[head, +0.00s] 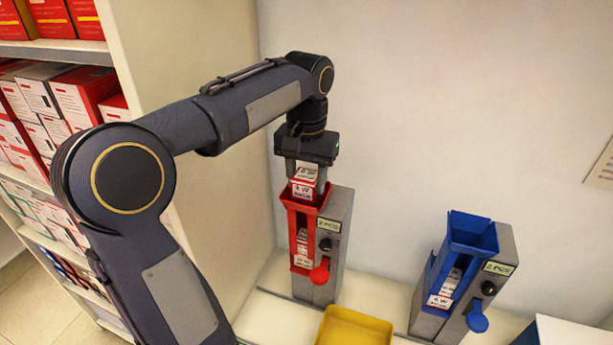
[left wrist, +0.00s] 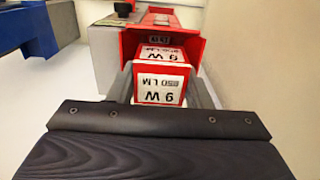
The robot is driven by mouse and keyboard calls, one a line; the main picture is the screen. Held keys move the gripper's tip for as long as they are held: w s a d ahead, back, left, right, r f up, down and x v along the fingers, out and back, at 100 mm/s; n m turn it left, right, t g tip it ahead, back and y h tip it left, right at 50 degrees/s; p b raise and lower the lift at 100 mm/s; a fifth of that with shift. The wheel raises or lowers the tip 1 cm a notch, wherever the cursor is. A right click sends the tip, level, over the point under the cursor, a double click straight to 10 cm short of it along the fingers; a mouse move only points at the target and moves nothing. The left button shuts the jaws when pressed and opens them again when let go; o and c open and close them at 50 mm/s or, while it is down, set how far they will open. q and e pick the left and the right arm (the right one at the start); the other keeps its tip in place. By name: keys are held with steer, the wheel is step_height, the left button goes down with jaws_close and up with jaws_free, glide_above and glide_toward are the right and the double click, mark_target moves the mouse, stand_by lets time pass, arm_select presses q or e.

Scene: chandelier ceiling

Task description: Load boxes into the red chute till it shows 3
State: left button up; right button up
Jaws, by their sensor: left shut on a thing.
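The red chute (head: 299,222) is a red hopper on a grey stand, with a red lever at its foot. Its small label appears to read 2 PCS (head: 329,225). Red-and-white boxes (head: 302,246) show through its front slot. My left gripper (head: 306,172) points down at the chute's top and is shut on a red-and-white box (head: 303,188). In the left wrist view this box (left wrist: 160,84), marked 9 W 850 LM, sits between the fingers, in front of the red chute mouth (left wrist: 190,47). How deep it sits in the mouth is unclear. My right gripper is out of view.
A blue chute (head: 472,235) on a similar grey stand is at the right, with a blue lever. A yellow bin (head: 354,330) stands in front of the red chute. Shelves of boxes (head: 50,100) fill the left. A wall is close behind.

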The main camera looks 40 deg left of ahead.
mark_target(307, 175)
arm_select(q)
steer(key=shift+f+b, duration=0.55)
steer(key=shift+f, duration=0.35)
steer(key=shift+r, duration=0.1)
steer(key=o, duration=0.9)
steer(key=shift+o, duration=0.8)
step_height(307, 175, up, 5)
steer(key=p, duration=0.5)
steer(key=shift+r, duration=1.5)
